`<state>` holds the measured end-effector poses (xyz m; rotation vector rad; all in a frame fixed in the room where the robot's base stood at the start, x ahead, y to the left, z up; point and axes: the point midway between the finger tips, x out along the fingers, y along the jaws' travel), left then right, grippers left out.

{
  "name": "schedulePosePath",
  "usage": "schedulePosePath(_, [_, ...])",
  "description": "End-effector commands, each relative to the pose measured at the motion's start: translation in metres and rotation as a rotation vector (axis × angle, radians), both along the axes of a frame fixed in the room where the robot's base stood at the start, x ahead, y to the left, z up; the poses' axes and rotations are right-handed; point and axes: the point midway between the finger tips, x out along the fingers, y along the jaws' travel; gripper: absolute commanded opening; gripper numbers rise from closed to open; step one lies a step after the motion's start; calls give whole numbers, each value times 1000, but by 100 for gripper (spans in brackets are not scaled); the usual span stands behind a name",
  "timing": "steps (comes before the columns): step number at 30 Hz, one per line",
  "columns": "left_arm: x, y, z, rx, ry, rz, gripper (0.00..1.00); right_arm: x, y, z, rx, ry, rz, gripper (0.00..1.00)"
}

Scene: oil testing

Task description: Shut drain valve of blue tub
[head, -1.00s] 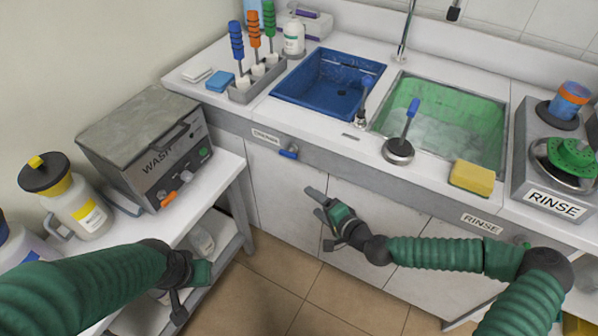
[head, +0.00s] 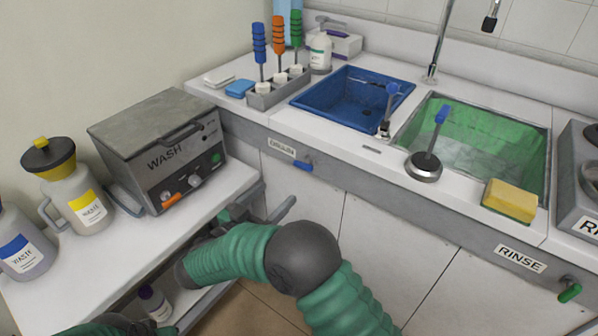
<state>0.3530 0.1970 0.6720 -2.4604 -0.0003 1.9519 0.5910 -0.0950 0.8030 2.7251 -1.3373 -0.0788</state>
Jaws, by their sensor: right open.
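The blue tub (head: 322,98) is set into the counter at the upper middle, and its inside looks empty of liquid. Its drain valve has a blue handle (head: 303,165) on the grey counter front below the tub, beside a small label. The handle lies roughly sideways. My right gripper (head: 265,212) is below and left of the handle, apart from it, near the wash table's edge. It is open and empty; my own forearm partly hides it. My left arm shows only at the bottom left edge, with its gripper out of view.
The wash machine (head: 150,135) stands on the side table (head: 195,215), close left of my right gripper. Cabinet fronts below the counter are clear.

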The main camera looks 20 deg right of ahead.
Motion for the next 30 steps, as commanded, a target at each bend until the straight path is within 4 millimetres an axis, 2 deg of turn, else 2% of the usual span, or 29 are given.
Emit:
schedulePosePath(1, [0,0,-7,0,0,0,36,8,-12,-3,1,-3,-4,76])
schedulePosePath(9, [0,0,-25,0,1,0,36,52,-68,-4,2,-2,-1,76])
schedulePosePath(15, [0,0,-34,0,1,0,36,75,-97,-3,3,-2,0,76])
schedulePosePath(20, [0,0,-35,0,1,0,36,82,-105,-1,2,-1,3,76])
schedulePosePath(26, [0,0,-35,0,1,1,36,82,-105,-1,1,-1,4,76])
schedulePosePath(30, [0,0,-35,0,1,0,36,82,-105,-1,2,0,4,61])
